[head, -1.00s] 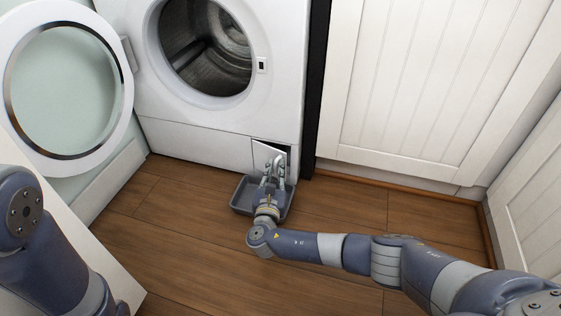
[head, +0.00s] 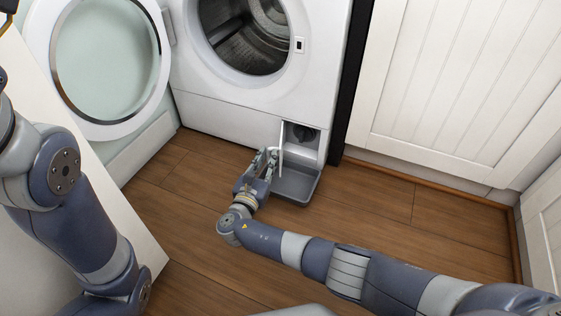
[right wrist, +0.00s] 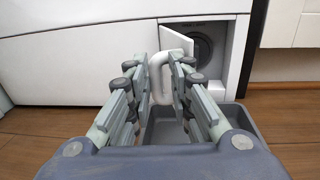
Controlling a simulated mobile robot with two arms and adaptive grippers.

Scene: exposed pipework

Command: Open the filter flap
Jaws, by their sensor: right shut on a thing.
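The filter flap (head: 282,137) at the lower right of the white washing machine stands swung out, seen nearly edge-on in the head view. Behind it is the opened recess with a dark round filter (head: 301,133), which also shows in the right wrist view (right wrist: 203,48). My right gripper (head: 269,156) is in front of the flap, shut on its white looped handle (right wrist: 160,72). The flap panel (right wrist: 178,38) is hinged at its left and stands angled outward in the right wrist view. My left arm is at the left of the head view; its gripper is not in view.
A grey tray (head: 296,187) lies on the wooden floor below the recess. The machine's round door (head: 107,62) stands open at the left. White cabinets (head: 455,90) stand at the right. Bare floor (head: 375,210) is clear right of the tray.

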